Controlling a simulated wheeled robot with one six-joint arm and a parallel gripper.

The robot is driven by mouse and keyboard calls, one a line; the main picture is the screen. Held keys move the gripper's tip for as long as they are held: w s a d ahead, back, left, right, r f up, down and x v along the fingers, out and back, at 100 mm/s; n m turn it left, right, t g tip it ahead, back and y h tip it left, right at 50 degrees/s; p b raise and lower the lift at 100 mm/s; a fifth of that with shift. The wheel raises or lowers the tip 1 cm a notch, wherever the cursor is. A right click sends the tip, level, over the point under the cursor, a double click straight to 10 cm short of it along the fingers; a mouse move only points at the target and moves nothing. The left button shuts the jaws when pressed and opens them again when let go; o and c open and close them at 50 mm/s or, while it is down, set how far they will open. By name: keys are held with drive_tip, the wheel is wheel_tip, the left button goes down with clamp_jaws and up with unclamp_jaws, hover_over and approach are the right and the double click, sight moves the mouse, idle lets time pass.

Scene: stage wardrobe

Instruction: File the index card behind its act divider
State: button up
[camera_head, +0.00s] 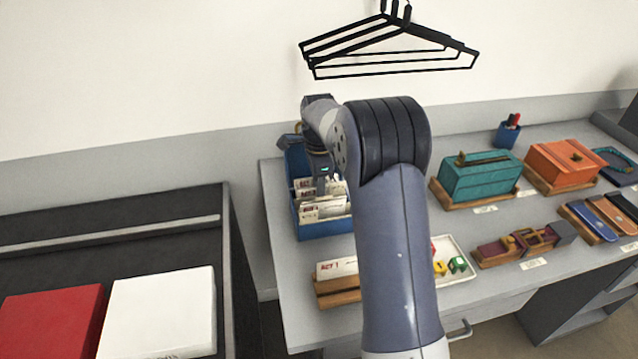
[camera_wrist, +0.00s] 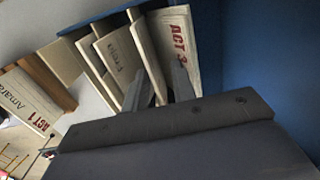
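A blue card box (camera_head: 325,229) stands at the desk's left end with several cream cards and dividers in it, some with red ACT lettering. My gripper (camera_head: 323,184) reaches down into it. In the wrist view, my gripper's two fingers (camera_wrist: 158,88) are apart, between a card reading "Freyja" (camera_wrist: 119,56) and a divider marked ACT 3 (camera_wrist: 176,45). Cards marked ACT 1 and "Amara" (camera_wrist: 28,102) show at left.
A white tray (camera_head: 458,250) with small coloured blocks lies right of my arm. Teal (camera_head: 480,178) and orange (camera_head: 563,165) boxes stand further right. Black hangers (camera_head: 390,50) hang above. A dark cart (camera_head: 120,235) with red and white boxes stands at left.

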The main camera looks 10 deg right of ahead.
wheel_tip(320, 180, up, 11)
drive_tip(key=shift+f, duration=0.15)
drive_tip(key=shift+f, duration=0.1)
idle(0.3)
wheel_tip(320, 180, down, 9)
drive_tip(key=shift+f, duration=0.2)
idle(0.4)
drive_tip(key=shift+r, duration=0.15)
